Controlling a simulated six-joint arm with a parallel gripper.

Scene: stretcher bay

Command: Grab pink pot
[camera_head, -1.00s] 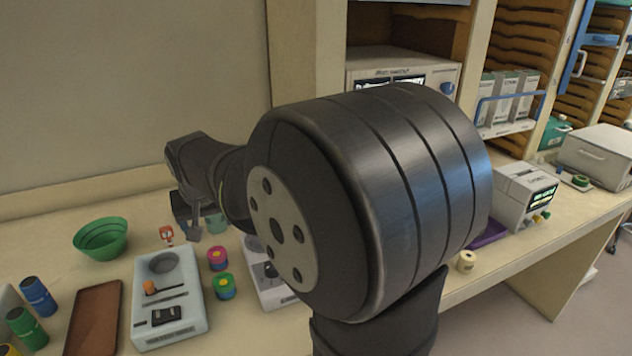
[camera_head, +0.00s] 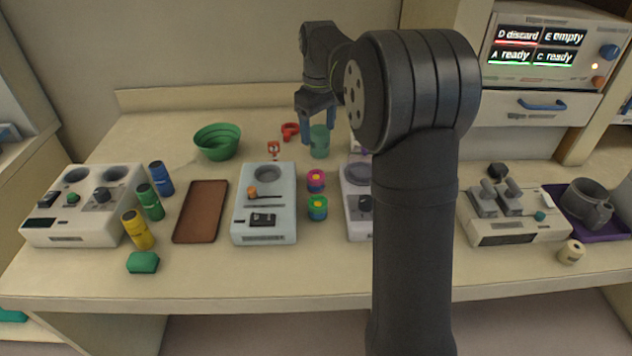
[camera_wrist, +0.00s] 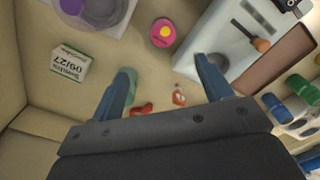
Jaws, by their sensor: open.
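The pink pot (camera_head: 316,181), a small round pot with a yellow centre on top, stands on the counter right of the pale blue device. It also shows in the wrist view (camera_wrist: 163,32), at the top and beyond my fingertips, apart from them. A green pot (camera_head: 318,208) with a yellow centre stands just in front of it. My gripper (camera_wrist: 168,68) is open, with nothing held between its blue fingers. In the head view my gripper (camera_head: 319,127) is behind the pink pot, by a teal cup (camera_head: 320,145); the wrist view shows this cup partly hidden by the left finger.
The pale blue device (camera_head: 265,225) with an orange-knobbed lever stands left of the pots, a whitish device (camera_head: 357,220) close on the right. The front counter strip is mostly clear.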

